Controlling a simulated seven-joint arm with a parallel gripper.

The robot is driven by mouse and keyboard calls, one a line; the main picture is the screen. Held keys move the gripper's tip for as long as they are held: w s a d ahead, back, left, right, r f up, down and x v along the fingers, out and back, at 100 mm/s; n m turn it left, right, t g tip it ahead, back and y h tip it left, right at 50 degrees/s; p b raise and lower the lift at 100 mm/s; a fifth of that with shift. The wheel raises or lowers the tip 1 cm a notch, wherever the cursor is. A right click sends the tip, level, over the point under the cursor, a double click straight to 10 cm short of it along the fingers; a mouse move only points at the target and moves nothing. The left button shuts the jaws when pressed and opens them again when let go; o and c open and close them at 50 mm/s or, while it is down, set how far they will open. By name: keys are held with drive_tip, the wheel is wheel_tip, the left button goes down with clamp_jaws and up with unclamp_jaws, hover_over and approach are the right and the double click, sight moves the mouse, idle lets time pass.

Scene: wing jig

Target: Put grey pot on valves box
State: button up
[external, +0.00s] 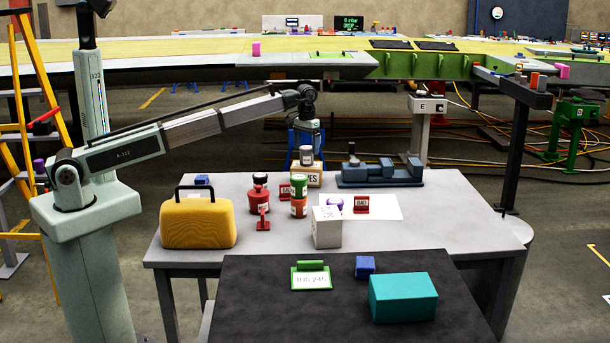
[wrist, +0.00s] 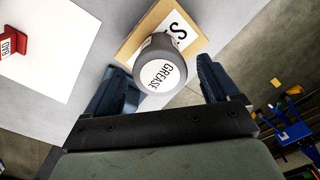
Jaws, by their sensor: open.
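The grey pot (wrist: 178,44) has a white lid marked GREASE. It stands upright on the tan valves box (wrist: 143,30), whose label is partly hidden. In the external view the pot (external: 306,157) also shows on the valves box (external: 312,179). My gripper (wrist: 160,68) is open, with one blue finger on each side of the pot in the wrist view and a gap at both sides. In the external view my gripper (external: 307,146) is at the pot, pointing down. How far the fingers reach down around it is hard to tell.
Red and green cans (external: 299,187) stand left of the box. A blue-grey vise (external: 380,175) is at right, close to the box. A white cube (external: 327,232), a paper sheet (external: 385,207) and a yellow case (external: 198,222) are nearer. The table's right part is clear.

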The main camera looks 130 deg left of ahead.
sight(307, 147)
wheel_tip(307, 147, up, 9)
idle(0.4)
drive_tip(key=shift+w, duration=0.1)
